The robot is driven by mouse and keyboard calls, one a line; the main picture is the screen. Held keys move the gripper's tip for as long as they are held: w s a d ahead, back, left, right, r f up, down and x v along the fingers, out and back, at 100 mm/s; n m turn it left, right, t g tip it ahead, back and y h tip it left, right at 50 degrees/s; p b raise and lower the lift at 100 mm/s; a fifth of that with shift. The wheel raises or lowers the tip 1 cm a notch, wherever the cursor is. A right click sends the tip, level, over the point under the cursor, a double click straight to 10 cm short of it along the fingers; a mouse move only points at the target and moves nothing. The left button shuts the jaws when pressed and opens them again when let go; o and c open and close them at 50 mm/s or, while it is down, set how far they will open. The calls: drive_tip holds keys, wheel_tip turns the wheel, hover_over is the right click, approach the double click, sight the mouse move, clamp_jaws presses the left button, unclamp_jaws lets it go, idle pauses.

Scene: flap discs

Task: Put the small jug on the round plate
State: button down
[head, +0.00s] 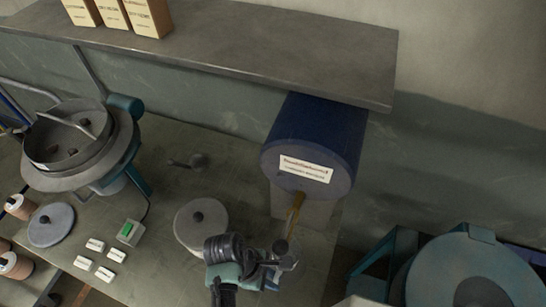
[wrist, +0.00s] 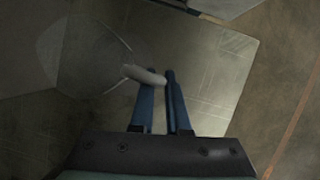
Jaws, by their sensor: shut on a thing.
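My gripper (wrist: 158,76) is shut on a pale grey handle-like part (wrist: 145,75), which shows between its blue fingers. The handle appears to belong to a grey, faceted body (wrist: 90,50) at the left of the wrist view, likely the small jug. In the head view my gripper (head: 276,266) is at the bottom centre, by a small grey cup-like shape (head: 288,259) below the drum's tap. A round grey disc with a dark knob (head: 188,228) lies left of my gripper. Another such disc (head: 45,236) lies far left. I cannot tell which is the round plate.
A blue drum (head: 310,135) with a brass tap (head: 295,214) stands just beyond my gripper, under a shelf (head: 270,52). A round pan machine (head: 60,175) stands at the left. Small white blocks (head: 95,245) and a green-buttoned box (head: 130,232) lie on the bench.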

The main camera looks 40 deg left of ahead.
drive_tip(key=shift+f, duration=2)
drive_tip(key=shift+w+a+f+p, duration=0.1)
drive_tip(key=shift+f+p, duration=0.05)
drive_tip(key=shift+p, duration=0.25)
drive_tip(key=shift+f, duration=0.15)
drive_tip(key=shift+f, duration=0.15)
drive_tip(key=c, duration=0.9)
unclamp_jaws()
drive_tip(key=v, duration=0.7)
drive_tip(key=shift+r, duration=0.35)
